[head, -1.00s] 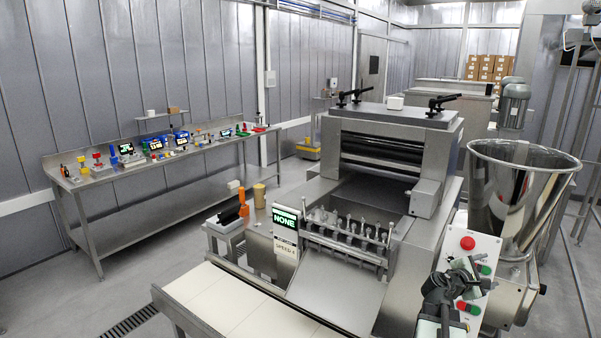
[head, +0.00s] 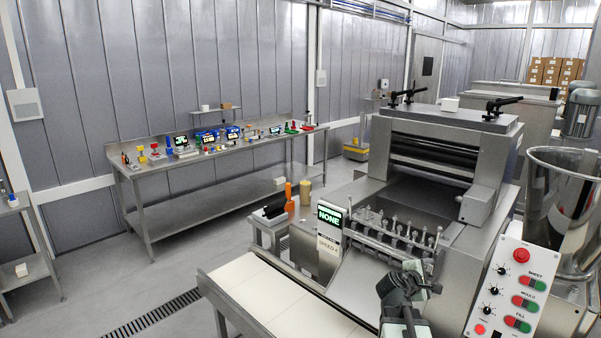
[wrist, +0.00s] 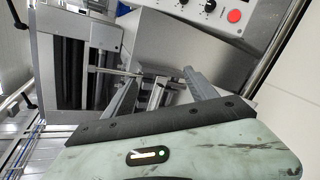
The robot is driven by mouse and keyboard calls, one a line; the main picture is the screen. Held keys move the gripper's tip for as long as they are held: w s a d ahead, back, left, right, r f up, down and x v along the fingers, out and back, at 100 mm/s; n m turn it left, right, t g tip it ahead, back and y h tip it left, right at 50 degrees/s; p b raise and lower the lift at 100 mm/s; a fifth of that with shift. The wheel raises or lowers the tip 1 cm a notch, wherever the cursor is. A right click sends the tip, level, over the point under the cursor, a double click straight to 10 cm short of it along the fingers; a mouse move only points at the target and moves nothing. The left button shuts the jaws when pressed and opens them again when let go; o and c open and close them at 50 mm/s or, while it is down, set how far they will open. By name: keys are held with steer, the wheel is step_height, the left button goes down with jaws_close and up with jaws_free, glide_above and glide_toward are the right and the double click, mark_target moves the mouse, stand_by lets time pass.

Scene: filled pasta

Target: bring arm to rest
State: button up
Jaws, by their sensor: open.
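My gripper (head: 412,280) shows at the bottom of the head view, raised in front of the steel pasta machine (head: 440,140). It also shows in the wrist view (wrist: 165,90), with its two grey fingers apart and nothing seen held between them. The machine's white control panel (head: 512,295) is to the right of my gripper in the head view, apart from it. The small display (head: 330,215) on the machine reads NONE.
A pale conveyor belt (head: 262,290) runs along the machine's front. A steel hopper (head: 560,205) stands at right. A long bench (head: 230,150) with several small coloured items lines the back wall. The floor (head: 100,290) at left is clear.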

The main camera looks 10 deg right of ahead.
steer(key=w+a+f+m+y, duration=0.1)
steer(key=a+f+y, duration=0.15)
steer(key=a, duration=0.45)
steer(key=w+a+f+m+y, duration=0.1)
steer(key=a+f, duration=0.2)
steer(key=a, duration=0.3)
steer(key=s+a+f+m+g+y, duration=0.2)
steer(key=s+a+f+m, duration=0.1)
steer(key=a, duration=0.5)
steer(key=s+a+f+m+g+y, duration=0.2)
steer(key=s+a+f+m+y, duration=0.1)
steer(key=a, duration=0.4)
steer(key=s+a+f+m+g+y, duration=0.2)
steer(key=s+a+f+m+y, duration=0.1)
steer(key=s+a, duration=0.3)
steer(key=a+f+m, duration=0.1)
steer(key=a, duration=0.1)
steer(key=shift+a+g, duration=0.35)
steer(key=shift+g, duration=0.05)
